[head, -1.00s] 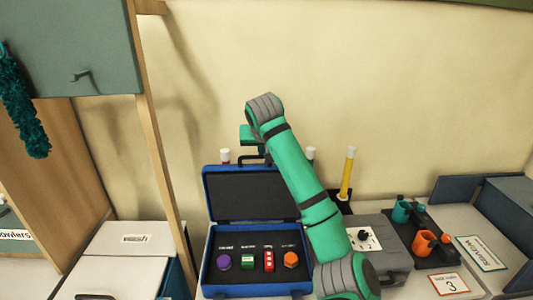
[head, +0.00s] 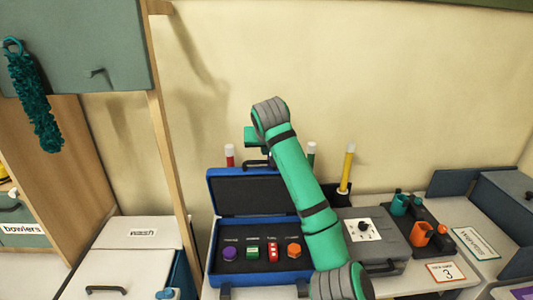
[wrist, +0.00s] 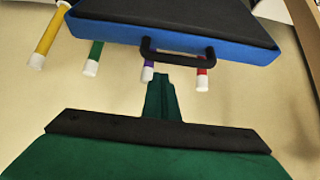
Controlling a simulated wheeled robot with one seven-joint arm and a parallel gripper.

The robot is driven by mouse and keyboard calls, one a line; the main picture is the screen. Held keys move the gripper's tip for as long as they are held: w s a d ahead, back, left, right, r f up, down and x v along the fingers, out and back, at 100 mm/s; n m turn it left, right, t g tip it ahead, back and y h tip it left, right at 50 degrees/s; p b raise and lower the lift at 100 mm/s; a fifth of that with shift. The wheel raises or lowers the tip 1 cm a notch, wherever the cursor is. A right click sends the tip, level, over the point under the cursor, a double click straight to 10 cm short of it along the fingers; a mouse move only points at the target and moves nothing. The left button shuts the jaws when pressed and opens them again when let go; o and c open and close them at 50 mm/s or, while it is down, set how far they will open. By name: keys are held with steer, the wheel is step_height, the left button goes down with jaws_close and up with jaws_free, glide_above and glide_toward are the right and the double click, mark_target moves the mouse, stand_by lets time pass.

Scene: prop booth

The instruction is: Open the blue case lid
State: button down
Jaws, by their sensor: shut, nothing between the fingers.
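The blue case (head: 211,252) stands open on the counter. Its lid (head: 213,190) is raised and leans back, showing a dark lining. Several small objects sit in its base, among them a purple one (head: 230,254) and an orange one (head: 294,251). My green gripper (wrist: 160,82) is shut and empty. In the wrist view its fingertips are just short of the black handle (wrist: 180,54) on the lid's edge, apparently not gripping it. In the head view my arm hides the case's right side and the gripper is partly hidden behind the lid's top.
Capped tubes, including a yellow one (head: 348,168) and a red one (head: 230,155), stand behind the case. A grey box with a dial (head: 363,228) and a black tray with cups (head: 440,251) are at the right. A white bin (head: 140,232) is at the left.

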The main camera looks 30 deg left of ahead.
steer(key=w+r+v, duration=0.1)
steer(key=v, duration=0.8)
steer(key=shift+a+r, duration=0.3)
steer(key=shift+r, duration=0.05)
